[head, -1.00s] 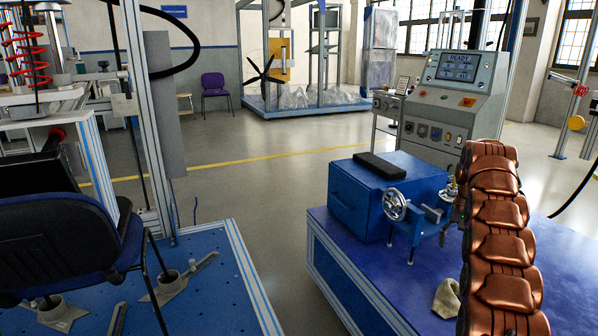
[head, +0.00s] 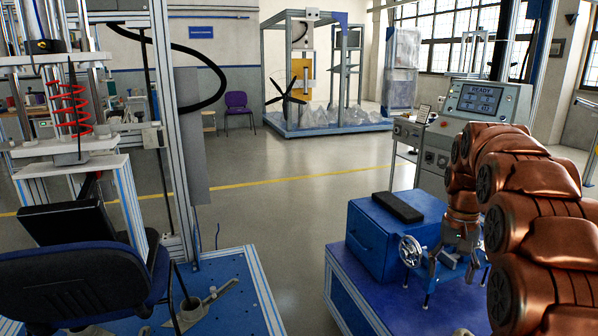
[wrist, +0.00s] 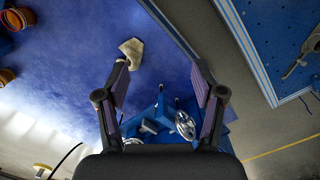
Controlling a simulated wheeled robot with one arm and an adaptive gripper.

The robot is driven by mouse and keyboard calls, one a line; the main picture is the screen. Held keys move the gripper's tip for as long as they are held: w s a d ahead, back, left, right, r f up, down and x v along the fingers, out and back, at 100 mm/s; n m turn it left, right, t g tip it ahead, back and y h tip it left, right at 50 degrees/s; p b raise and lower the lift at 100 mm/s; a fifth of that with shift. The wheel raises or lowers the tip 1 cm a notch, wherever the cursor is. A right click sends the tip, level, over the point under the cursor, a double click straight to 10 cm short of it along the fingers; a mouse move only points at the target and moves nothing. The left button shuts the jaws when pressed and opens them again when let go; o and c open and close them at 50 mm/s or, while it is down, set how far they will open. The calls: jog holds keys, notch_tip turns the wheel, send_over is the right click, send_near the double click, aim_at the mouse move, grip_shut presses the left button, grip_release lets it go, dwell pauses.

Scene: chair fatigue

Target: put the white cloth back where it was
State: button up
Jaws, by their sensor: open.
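The white cloth (wrist: 131,50) is a small crumpled off-white piece on the blue bench top (wrist: 75,55). In the wrist view it shows just past the left fingertip, outside the space between the fingers. In the head view only a sliver of the cloth (head: 462,331) shows at the bottom edge. My gripper (wrist: 162,72) is open, with nothing between its fingers. In the head view my gripper (head: 452,258) points down near the blue vise and its handwheel (head: 411,251). My arm hides part of the bench.
A blue box (head: 388,238) with a black pad (head: 397,207) on top stands beside the vise. The control console (head: 478,110) stands behind. At left are a dark chair (head: 80,285) and a test rig with a red spring (head: 72,108). Open floor separates the two benches.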

jog(key=s+a+r+n+p, duration=0.1)
jog(key=s+a+r+p, duration=0.4)
jog(key=s, duration=0.4)
jog(key=s+a+r+n+p, duration=0.1)
jog(key=s+a+r+p, duration=0.45)
jog(key=s, duration=0.35)
jog(key=s+a+n+p, duration=0.1)
jog(key=s+p, duration=0.3)
jog(key=s, duration=0.4)
jog(key=s+a+r+n+g+p, duration=0.1)
jog(key=s+a+p, duration=0.2)
jog(key=s, duration=0.6)
jog(key=shift+s+a+p, duration=0.25)
jog(key=shift+a+p, duration=0.1)
jog(key=shift+p, duration=0.1)
jog(key=shift+r, duration=0.1)
